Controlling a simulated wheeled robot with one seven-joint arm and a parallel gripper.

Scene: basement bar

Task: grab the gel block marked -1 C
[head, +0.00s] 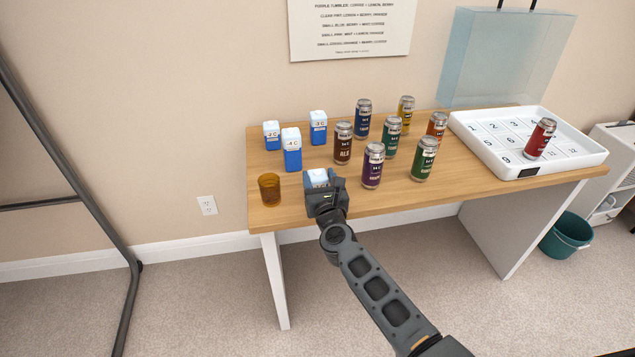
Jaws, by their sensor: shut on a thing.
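My gripper (325,198) is at the front edge of the wooden table, shut on a gel block with a pale top (317,177). My fingers hide most of that block, and its marking cannot be read. I cannot tell whether it touches the table. Three other blue gel blocks with white tops stand upright behind it: one at the back left (271,142), one in front of that (292,158), and one further right (318,133). Their small labels end in C, but the numbers are too small to read surely.
An amber cup (269,189) stands left of my gripper. Several cans stand close on the right, including a brown one (343,148) and a purple one (372,172). A white numbered tray (482,158) holds a red can (540,139). The table (440,192) is bare along its front right.

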